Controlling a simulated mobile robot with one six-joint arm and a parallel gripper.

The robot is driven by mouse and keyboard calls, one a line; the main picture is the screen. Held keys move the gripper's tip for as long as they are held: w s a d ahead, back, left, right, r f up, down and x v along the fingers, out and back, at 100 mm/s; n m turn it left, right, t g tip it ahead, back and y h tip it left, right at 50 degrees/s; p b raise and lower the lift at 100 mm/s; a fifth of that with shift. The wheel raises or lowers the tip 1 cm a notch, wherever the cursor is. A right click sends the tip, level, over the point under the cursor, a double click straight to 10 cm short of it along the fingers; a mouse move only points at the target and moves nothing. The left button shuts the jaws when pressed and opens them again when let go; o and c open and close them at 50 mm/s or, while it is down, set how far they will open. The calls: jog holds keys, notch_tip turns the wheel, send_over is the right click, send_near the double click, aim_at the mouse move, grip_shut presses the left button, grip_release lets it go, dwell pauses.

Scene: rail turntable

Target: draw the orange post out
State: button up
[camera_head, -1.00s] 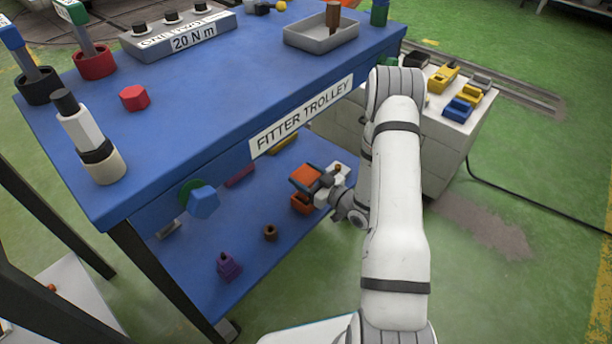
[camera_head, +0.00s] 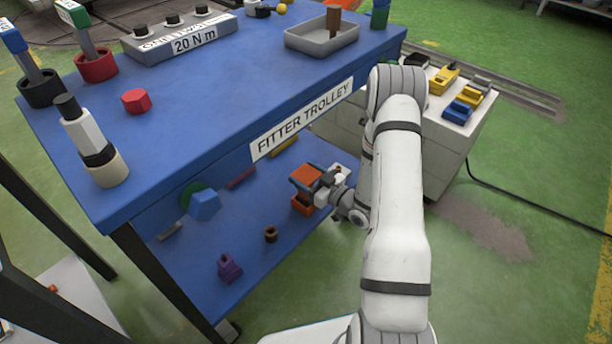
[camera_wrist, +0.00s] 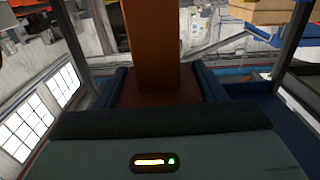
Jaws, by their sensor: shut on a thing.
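The orange post (camera_head: 306,174) is on the lower blue shelf side of the trolley, its square orange top showing in the head view. An orange piece (camera_head: 302,206) shows low beneath it; I cannot tell whether the two are joined or apart. My gripper (camera_head: 324,184) comes in from the right and is shut on the post. In the wrist view the post (camera_wrist: 150,45) stands between my two dark fingers (camera_wrist: 160,88), filling the gap. The post's lower end is hidden there.
The trolley's top deck (camera_head: 230,95) overhangs the shelf (camera_head: 255,210). On the shelf stand a purple piece (camera_head: 229,267), a brown ring (camera_head: 270,234) and a blue hexagonal piece (camera_head: 204,204). A white cabinet (camera_head: 435,150) stands behind my arm. Green floor is open at the right.

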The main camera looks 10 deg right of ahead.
jog(key=shift+r, duration=0.15)
jog(key=shift+r+p, duration=1.7)
jog(key=shift+r, duration=1.4)
